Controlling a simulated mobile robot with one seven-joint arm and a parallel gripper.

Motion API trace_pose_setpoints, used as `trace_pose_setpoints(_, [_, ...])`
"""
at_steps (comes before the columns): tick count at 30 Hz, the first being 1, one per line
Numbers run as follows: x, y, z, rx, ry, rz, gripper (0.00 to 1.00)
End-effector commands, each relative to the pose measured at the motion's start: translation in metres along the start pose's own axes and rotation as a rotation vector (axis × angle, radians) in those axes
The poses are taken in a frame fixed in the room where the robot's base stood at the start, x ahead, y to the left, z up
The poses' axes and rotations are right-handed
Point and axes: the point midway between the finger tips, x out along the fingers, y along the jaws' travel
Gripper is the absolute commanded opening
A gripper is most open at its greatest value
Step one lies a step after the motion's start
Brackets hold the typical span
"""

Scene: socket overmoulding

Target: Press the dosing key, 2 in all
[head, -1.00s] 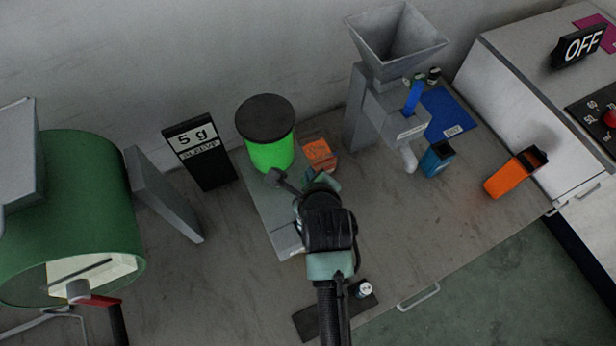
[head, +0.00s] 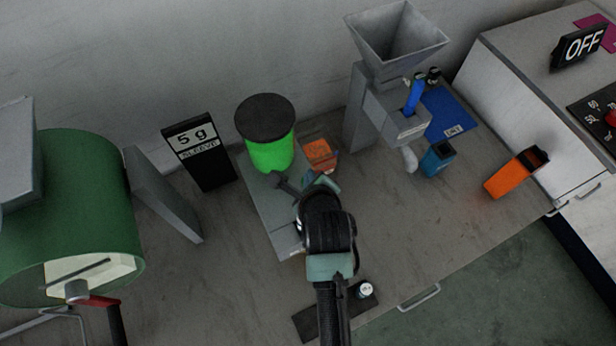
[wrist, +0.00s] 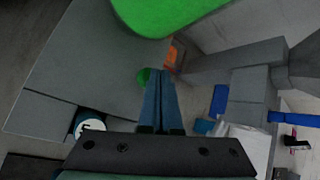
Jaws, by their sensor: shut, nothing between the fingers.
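A small green round key (wrist: 143,77) shows in the wrist view on the grey base plate (wrist: 85,60), beside my fingertips and partly hidden by them. I cannot tell whether the fingers touch it. In the head view my gripper and wrist hide the key. My gripper (wrist: 160,72) is shut and empty, and points at the plate; in the head view it (head: 322,184) is low over the plate's right side. A green canister with a black lid (head: 268,132) stands on the plate's far end. A black sign (head: 200,152) left of it reads "5 g SLEEVE".
An orange open box (head: 320,155) stands just beyond my gripper. A grey hopper machine (head: 385,100) with a blue lever stands at the back right, near a blue cup (head: 437,158) and an orange holder (head: 515,174). A green drum (head: 75,220) stands at left.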

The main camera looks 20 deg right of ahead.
Motion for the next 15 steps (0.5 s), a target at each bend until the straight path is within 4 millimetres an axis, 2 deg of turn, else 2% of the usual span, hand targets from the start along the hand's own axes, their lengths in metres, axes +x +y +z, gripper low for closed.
trace_pose_setpoints(15, [0.0049, 0.0039, -0.0039, 0.0, 0.001, 0.001, 0.0])
